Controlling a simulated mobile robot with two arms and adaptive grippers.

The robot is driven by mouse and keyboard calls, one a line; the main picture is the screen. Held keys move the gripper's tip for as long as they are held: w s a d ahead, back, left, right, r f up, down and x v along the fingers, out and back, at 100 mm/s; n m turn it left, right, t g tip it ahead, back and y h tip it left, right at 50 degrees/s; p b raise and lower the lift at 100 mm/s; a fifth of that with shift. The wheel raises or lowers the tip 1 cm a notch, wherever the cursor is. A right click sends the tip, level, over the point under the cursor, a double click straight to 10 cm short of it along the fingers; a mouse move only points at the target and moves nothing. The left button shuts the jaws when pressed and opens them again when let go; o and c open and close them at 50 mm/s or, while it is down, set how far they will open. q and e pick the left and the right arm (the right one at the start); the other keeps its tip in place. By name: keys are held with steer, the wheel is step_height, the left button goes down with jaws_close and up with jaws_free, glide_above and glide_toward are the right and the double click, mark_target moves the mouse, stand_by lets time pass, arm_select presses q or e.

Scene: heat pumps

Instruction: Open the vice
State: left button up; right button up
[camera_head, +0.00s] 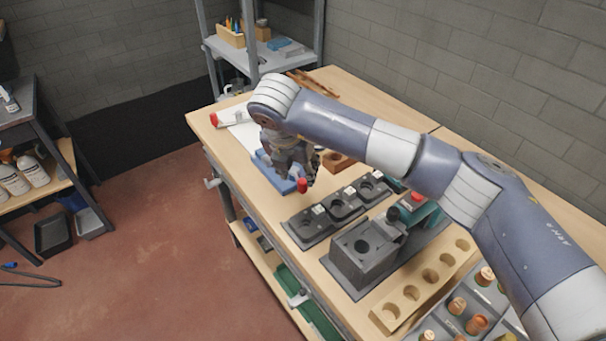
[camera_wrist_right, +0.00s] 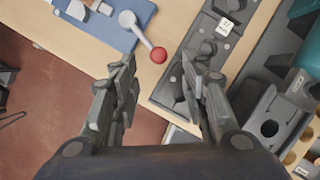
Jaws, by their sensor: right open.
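The vice is mostly hidden behind my right arm in the head view, where its blue base (camera_head: 268,168) and the red ball (camera_head: 302,185) of its lever show. In the right wrist view the blue base (camera_wrist_right: 103,18) lies at the top, with a grey lever (camera_wrist_right: 138,28) ending in the red ball (camera_wrist_right: 158,55). My right gripper (camera_head: 293,168) is over the vice. In the wrist view its fingers (camera_wrist_right: 157,70) are apart and empty, and the ball appears just beyond the gap between their tips. I cannot tell the height gap. My left gripper is not in view.
Dark fixtures with round holes (camera_head: 308,228) stand right of the vice on the wooden workbench (camera_head: 228,135). A grey block machine (camera_head: 365,252) and a wooden holder with holes (camera_head: 410,302) are nearer.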

mark_target(303, 181)
steer(key=p+x, duration=0.1)
steer(key=x, duration=0.2)
steer(key=shift+w+f, duration=0.25)
steer(key=shift+f, duration=0.05)
steer(key=shift+x, duration=0.95)
steer(key=shift+p+x, duration=0.35)
steer(key=shift+x, duration=0.8)
steer(key=shift+w, duration=0.1)
steer(key=shift+c, duration=1.1)
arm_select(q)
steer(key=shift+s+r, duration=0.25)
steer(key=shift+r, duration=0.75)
arm_select(e)
jaws_close()
